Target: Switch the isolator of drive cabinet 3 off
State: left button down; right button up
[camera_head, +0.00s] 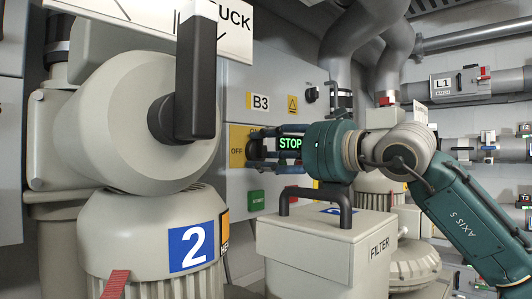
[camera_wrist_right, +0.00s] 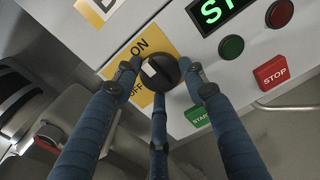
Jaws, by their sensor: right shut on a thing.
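The drive cabinet marked B3 (camera_head: 260,101) stands in the middle of the head view. Its isolator is a dark round knob (camera_wrist_right: 160,73) on a yellow ON/OFF plate (camera_wrist_right: 137,62), seen close in the wrist view. The plate also shows in the head view (camera_head: 237,150). A short white mark lies on the knob; I cannot tell surely which word it points to. My right gripper (camera_head: 256,149) reaches in from the right, and its blue jointed fingers, also in the wrist view (camera_wrist_right: 160,85), are shut around the knob. My left gripper is not in view.
A lit green display (camera_head: 290,143) and START (camera_head: 256,200) and STOP (camera_wrist_right: 271,72) buttons are near the knob. A blower marked 2 (camera_head: 150,235) with a black lever (camera_head: 197,80) stands left. A FILTER box (camera_head: 312,245) with a handle stands below my right arm.

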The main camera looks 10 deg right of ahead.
jog(key=shift+d+r+n, duration=0.1)
jog(key=shift+r+n, duration=0.1)
jog(key=shift+n, duration=0.2)
dwell(1.2)
jog(key=o, duration=1.1)
jog(key=shift+o, duration=0.2)
jog(key=shift+f, duration=0.1)
jog(key=shift+s+d, duration=0.25)
jog(key=v, duration=1.1)
jog(key=shift+s, duration=0.1)
